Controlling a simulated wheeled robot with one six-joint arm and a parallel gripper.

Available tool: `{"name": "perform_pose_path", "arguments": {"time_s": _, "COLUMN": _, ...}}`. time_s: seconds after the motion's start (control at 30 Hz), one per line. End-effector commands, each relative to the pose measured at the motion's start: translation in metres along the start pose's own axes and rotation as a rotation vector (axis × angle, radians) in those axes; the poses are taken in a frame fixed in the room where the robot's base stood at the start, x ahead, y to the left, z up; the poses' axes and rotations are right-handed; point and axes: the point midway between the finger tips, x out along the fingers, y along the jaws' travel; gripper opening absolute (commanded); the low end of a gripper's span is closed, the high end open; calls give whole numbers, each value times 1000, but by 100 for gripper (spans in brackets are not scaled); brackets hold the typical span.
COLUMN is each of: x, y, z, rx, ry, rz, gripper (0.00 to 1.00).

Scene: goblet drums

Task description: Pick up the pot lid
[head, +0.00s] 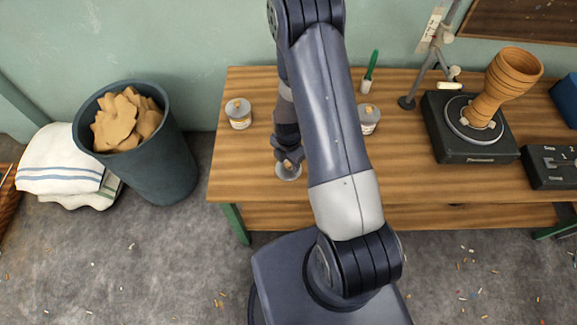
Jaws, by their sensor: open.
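My gripper (289,162) points down near the front edge of the wooden bench. It is directly over a small round grey thing (286,175), which it partly hides. This looks like a lid or a lidded pot, but I cannot tell which, nor whether the fingers touch it. A small pot with a grey lid and a light brown knob (238,113) stands at the bench's left. A similar pot (370,119) stands right of my arm, partly hidden by it.
The bench (413,158) holds a green-handled tool (370,73), a metal stand (407,102) and a goblet drum (500,85) tilted on a black turntable (480,150). A dark bin (157,169) of brown pieces stands at left. The bench's front left is mostly clear.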

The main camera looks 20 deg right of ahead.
Motion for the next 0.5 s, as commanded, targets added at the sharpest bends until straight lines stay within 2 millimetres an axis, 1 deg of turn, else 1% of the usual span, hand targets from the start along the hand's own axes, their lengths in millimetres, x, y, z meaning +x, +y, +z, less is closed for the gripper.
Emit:
{"name": "perform_pose_path", "arguments": {"time_s": 0.3, "x": 3, "y": 0, "z": 0, "rx": 0, "ry": 0, "rz": 1, "gripper": 48}}
{"name": "perform_pose_path", "arguments": {"time_s": 0.5, "x": 3, "y": 0, "z": 0, "rx": 0, "ry": 0, "rz": 0, "gripper": 31}}
